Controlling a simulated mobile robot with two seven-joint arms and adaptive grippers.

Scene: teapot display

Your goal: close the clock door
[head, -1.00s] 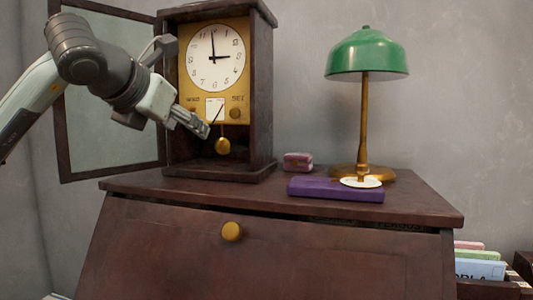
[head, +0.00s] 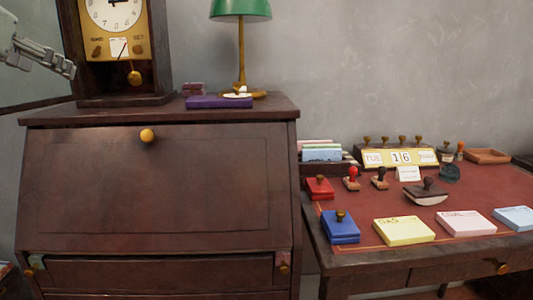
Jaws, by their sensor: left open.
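The wooden clock (head: 162,72) stands on the left of the desk top, at the upper left of the head view; its top is cut off. A white dial, a gold panel and a hanging pendulum show in its open front. The clock door (head: 36,105) stands swung out to the left of the case. Only its dark bottom rail shows clearly, and the rest is out of frame or behind my arm. My left gripper (head: 70,68) is open and empty, left of the clock's front and above the door's bottom rail. Whether it touches the door cannot be told. My right gripper is not in view.
The desk (head: 150,190) has a closed slanted front. A lower table (head: 450,215) at right holds stamps, note pads and a calendar.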

